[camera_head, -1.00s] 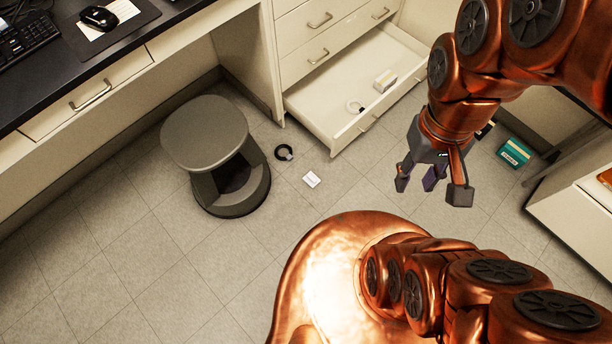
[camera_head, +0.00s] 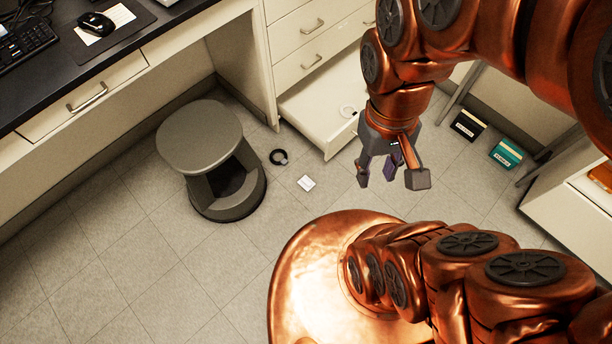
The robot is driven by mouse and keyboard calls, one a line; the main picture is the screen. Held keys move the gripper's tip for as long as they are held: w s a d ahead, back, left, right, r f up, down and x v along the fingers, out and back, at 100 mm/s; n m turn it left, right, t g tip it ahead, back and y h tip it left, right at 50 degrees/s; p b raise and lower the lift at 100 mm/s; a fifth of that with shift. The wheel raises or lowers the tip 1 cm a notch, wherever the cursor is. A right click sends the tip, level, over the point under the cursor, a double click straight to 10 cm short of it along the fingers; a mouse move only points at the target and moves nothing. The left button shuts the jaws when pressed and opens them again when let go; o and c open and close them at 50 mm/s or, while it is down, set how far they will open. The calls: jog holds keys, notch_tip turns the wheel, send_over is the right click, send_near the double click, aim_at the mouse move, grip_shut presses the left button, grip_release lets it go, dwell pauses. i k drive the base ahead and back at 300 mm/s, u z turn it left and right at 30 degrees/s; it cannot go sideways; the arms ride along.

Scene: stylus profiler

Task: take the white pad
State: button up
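A small white pad (camera_head: 306,183) lies flat on the grey tiled floor, right of the round stool and in front of the open drawer. My gripper (camera_head: 391,176) hangs in the air to the right of the pad, apart from it. Its fingers point down and are spread, with nothing between them. My arm hides the right part of the drawer.
A grey stool (camera_head: 200,137) stands left of the pad, and a black ring (camera_head: 279,157) lies just behind it. The open drawer (camera_head: 309,118) juts out and holds a white ring (camera_head: 348,111). Black (camera_head: 468,125) and green (camera_head: 507,154) boxes stand at right.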

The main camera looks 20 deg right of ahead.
aim_at(305, 182)
jog(key=u, duration=0.45)
jog(key=k, duration=1.1)
jog(key=u, duration=0.75)
jog(key=i, duration=0.85)
jog(key=z, duration=0.65)
